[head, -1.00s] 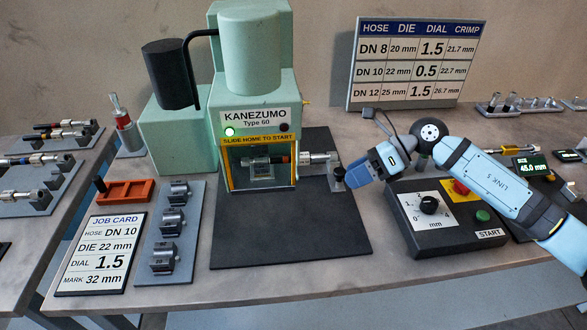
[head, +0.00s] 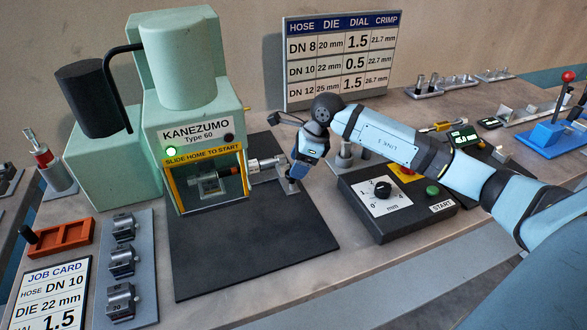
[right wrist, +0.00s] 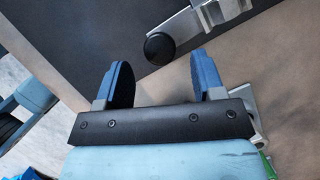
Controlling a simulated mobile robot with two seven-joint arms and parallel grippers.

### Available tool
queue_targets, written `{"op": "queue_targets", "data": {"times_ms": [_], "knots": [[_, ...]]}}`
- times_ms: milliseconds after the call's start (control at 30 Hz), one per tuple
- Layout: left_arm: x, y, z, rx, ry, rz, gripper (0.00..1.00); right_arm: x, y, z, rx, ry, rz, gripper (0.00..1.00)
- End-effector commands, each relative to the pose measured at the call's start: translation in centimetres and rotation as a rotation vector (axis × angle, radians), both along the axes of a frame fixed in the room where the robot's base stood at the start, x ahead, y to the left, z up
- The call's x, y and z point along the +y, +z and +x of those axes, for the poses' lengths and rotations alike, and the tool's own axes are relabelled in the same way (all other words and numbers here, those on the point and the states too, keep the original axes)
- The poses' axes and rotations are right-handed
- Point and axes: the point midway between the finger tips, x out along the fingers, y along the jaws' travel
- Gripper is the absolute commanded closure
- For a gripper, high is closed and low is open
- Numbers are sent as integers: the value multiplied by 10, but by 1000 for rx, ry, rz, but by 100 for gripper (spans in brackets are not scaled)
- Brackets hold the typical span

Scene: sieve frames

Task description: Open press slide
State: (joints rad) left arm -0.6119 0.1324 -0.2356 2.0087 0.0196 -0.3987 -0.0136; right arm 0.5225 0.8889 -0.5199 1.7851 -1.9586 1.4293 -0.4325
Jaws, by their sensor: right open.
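The mint-green press (head: 195,118) shows a lit green lamp and a yellow-framed front window. The press slide (head: 267,166) is a metal piece reaching out of the press's right side, with a bracket at its outer end. In the right wrist view its round black knob (right wrist: 159,48) shows at the end of a metal bar. My right gripper (head: 296,175) is at the slide's outer end. In the right wrist view my right gripper (right wrist: 161,64) is open, with the knob just ahead of the gap between its fingers. Contact cannot be told. My left gripper is out of view.
A dark control box (head: 397,208) with dial and buttons stands right of the press mat (head: 250,250). A die rack (head: 143,275) and an orange tray (head: 66,236) are at left. A settings board (head: 340,60) stands behind. The mat's front is clear.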

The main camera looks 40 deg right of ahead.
Motion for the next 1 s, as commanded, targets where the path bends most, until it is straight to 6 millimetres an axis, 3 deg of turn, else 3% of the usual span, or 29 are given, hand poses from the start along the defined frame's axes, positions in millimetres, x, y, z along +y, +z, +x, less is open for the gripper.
{"op": "queue_targets", "data": {"times_ms": [200, 567, 833, 1000], "knots": [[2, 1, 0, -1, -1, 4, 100, 8, -23, 6, -1, 1, 2, 38], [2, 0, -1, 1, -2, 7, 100, 10, -28, 7, -1, 1, 1, 38], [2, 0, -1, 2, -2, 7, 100, 9, -28, 7, -1, 1, 1, 97], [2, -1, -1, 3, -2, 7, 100, 9, -28, 7, -1, 1, 1, 100]]}}
